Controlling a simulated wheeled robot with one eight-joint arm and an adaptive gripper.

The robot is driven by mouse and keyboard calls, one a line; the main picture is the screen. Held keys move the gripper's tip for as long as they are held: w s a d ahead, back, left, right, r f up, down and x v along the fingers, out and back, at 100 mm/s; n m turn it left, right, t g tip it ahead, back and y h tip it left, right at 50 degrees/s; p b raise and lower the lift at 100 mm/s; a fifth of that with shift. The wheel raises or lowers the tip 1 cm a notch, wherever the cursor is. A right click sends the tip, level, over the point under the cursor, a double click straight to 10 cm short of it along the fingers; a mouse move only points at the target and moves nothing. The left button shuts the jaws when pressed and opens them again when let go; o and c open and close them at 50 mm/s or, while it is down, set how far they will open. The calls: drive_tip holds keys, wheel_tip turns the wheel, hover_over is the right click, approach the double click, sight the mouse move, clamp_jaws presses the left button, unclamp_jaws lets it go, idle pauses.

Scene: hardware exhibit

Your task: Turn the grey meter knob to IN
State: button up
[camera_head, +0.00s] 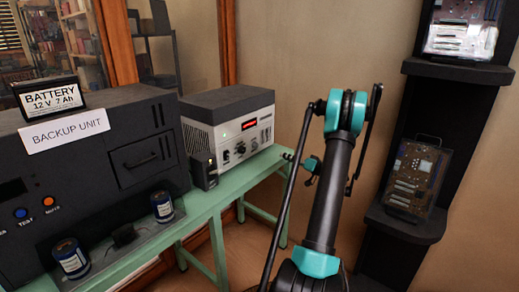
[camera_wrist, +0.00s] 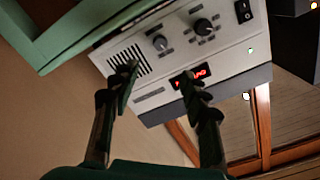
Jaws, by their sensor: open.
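The meter is a grey and white box (camera_head: 230,138) on a green bench in the head view. It fills much of the wrist view (camera_wrist: 228,58), where it appears roughly upside down. The grey knob (camera_wrist: 160,42) sits on its front panel between a slotted grille and a larger black knob (camera_wrist: 203,26). Its pointer and the lettering around it are too small to read. My gripper (camera_wrist: 160,78) is open and empty. Its fingers are spread in front of the panel, overlapping the grille and the red display (camera_wrist: 190,76), and the grey knob shows beyond them, not between the tips.
A small dark box (camera_head: 203,170) stands at the meter's left front. The dark backup unit (camera_head: 90,150) is further left on the green bench (camera_head: 205,205). Black shelves (camera_head: 400,222) with circuit boards stand at right.

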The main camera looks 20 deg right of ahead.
sight(257, 146)
drive_tip(key=x, duration=1.7)
clamp_jaws()
drive_tip(key=shift+m, duration=0.3)
drive_tip(key=m, duration=0.3)
drive_tip(key=shift+a+m, duration=0.1)
drive_tip(key=shift+m, duration=2)
